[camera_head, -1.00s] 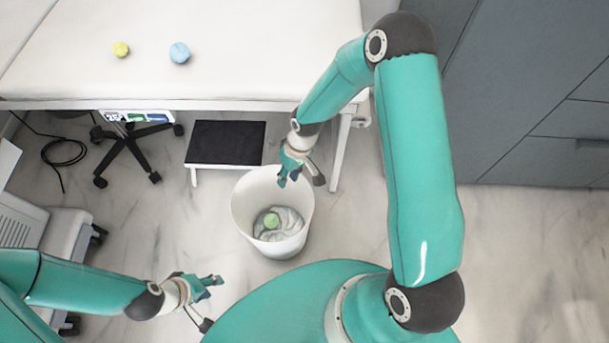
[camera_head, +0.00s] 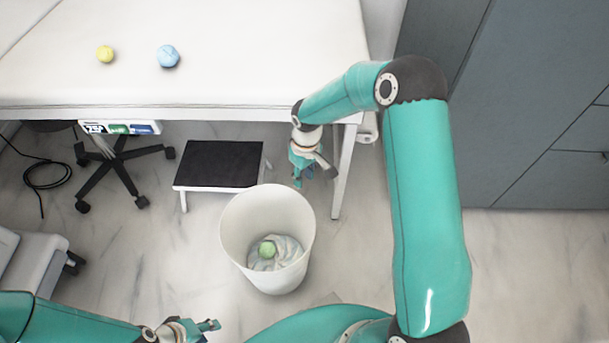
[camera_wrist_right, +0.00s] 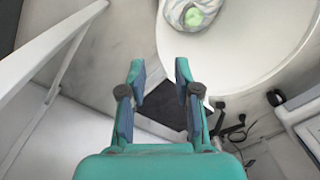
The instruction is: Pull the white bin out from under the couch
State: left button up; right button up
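The white bin (camera_head: 268,240) stands upright on the floor in front of the couch (camera_head: 190,90), clear of its underside. A green ball (camera_head: 267,249) and a crumpled pale cloth or liner (camera_head: 287,252) lie inside it. My right gripper (camera_head: 300,178) is above and beside the bin's back right rim, apart from it. In the right wrist view my right gripper (camera_wrist_right: 158,75) has its fingers spread with nothing between them, and the bin (camera_wrist_right: 250,45) fills the upper right. My left gripper (camera_head: 208,327) is at the bottom, away from the bin; its fingers look spread and empty.
A black-topped step stool (camera_head: 222,163) stands behind the bin, partly under the couch. A wheeled chair base (camera_head: 120,170) and a cable are at the left. A yellow ball (camera_head: 105,54) and a blue ball (camera_head: 168,56) lie on the couch. Grey cabinets (camera_head: 530,110) stand at right.

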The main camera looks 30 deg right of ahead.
aim_at(302, 209)
jog(key=f+b, duration=0.1)
jog(key=f, duration=0.4)
jog(key=f+b, duration=0.1)
jog(key=f, duration=0.5)
jog(key=a+f+b, duration=0.1)
jog(key=f+b, duration=0.1)
jog(key=f, duration=0.3)
jog(key=shift+s+f, duration=0.1)
jog(key=shift+f, duration=0.3)
grip_shut()
